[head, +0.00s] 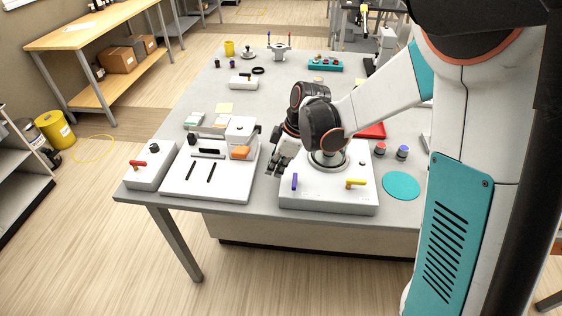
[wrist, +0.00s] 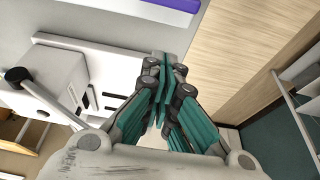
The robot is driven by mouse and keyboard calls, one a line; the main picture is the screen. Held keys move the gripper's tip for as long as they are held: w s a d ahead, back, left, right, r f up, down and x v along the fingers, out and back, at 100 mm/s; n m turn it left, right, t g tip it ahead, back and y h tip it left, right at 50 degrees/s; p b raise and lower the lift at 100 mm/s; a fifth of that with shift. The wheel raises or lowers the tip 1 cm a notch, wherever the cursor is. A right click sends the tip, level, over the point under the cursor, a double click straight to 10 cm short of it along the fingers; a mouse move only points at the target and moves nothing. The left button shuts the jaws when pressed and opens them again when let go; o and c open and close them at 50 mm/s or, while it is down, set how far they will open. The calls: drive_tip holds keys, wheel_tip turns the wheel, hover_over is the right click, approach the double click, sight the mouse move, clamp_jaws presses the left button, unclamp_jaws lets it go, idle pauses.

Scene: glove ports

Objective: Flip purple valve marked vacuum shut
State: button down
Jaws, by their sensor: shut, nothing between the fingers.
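The purple valve handle (head: 294,181) stands on the front left of a white box (head: 325,203) near the table's front edge. In the head view it appears upright, and its label is not readable. A purple bar (wrist: 170,3), which looks like the same handle, is cut off by the top edge of the wrist view. A yellow valve handle (head: 355,184) lies crosswise to the right on the same box. My gripper (head: 272,170) is just left of the purple handle, apart from it. Its fingers (wrist: 164,68) are together and empty.
A white panel (head: 180,187) with slots and an orange-lidded unit stands close left of my gripper. A small box with a red handle (head: 138,165) is further left. My forearm hangs over the white box.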

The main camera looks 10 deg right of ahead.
sight(295, 184)
drive_tip(key=shift+s+d+f+b, duration=0.3)
drive_tip(key=shift+d+f, duration=0.4)
drive_tip(key=shift+f, duration=0.15)
drive_tip(key=shift+s+d+f+b, duration=0.15)
drive_tip(key=shift+d+f+b, duration=0.1)
drive_tip(key=shift+d+f, duration=0.5)
drive_tip(key=shift+a+f, duration=0.1)
drive_tip(key=shift+a, duration=0.05)
